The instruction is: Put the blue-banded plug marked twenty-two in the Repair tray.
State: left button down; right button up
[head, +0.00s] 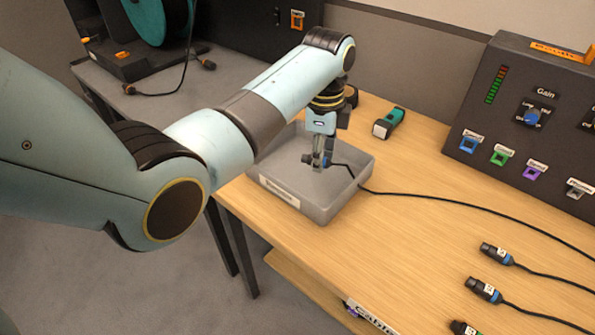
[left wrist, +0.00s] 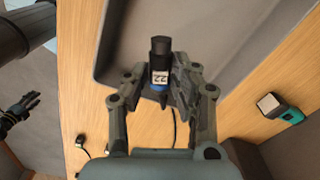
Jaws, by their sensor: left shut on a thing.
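My left gripper (head: 320,165) is shut on a dark plug (head: 308,159) over the inside of a grey tray (head: 325,208). In the left wrist view the plug (left wrist: 160,58) sits between the fingertips (left wrist: 160,90), with a blue band and a white label reading 22. Its black cable runs over the tray's right rim. I cannot tell whether the plug touches the tray floor. The tray's front label is too small to read. My right gripper (left wrist: 18,115) shows small at the left of the left wrist view; its jaw state is unclear.
Several other labelled plugs (head: 495,254) with cables lie at the table's right front. A teal-and-black device (head: 389,122) lies behind the tray. A dark panel (head: 520,115) with a Gain knob and coloured sockets stands at the back right. The middle of the table is mostly clear.

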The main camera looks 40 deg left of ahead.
aim_at(299, 185)
pick_arm(q)
jog(key=a+f, duration=0.1)
jog(key=s+a, duration=0.1)
jog(key=a+f, duration=0.1)
jog(key=shift+s+a+f, duration=0.2)
jog(key=shift+a+f, duration=0.1)
jog(key=shift+a, duration=0.1)
jog(key=shift+a+f, duration=0.15)
jog(key=shift+f, duration=0.05)
notch_tip(299, 185, down, 4)
jog(key=shift+r, duration=0.25)
jog(key=shift+f, duration=0.15)
pick_arm(e)
jog(key=shift+a, duration=0.45)
pick_arm(q)
jog(key=shift+s, duration=0.1)
pick_arm(e)
jog(key=shift+d, duration=0.1)
pick_arm(q)
jog(key=shift+f, duration=0.2)
jog(key=c, duration=1.1)
grip_release()
pick_arm(e)
jog(key=shift+d, duration=0.1)
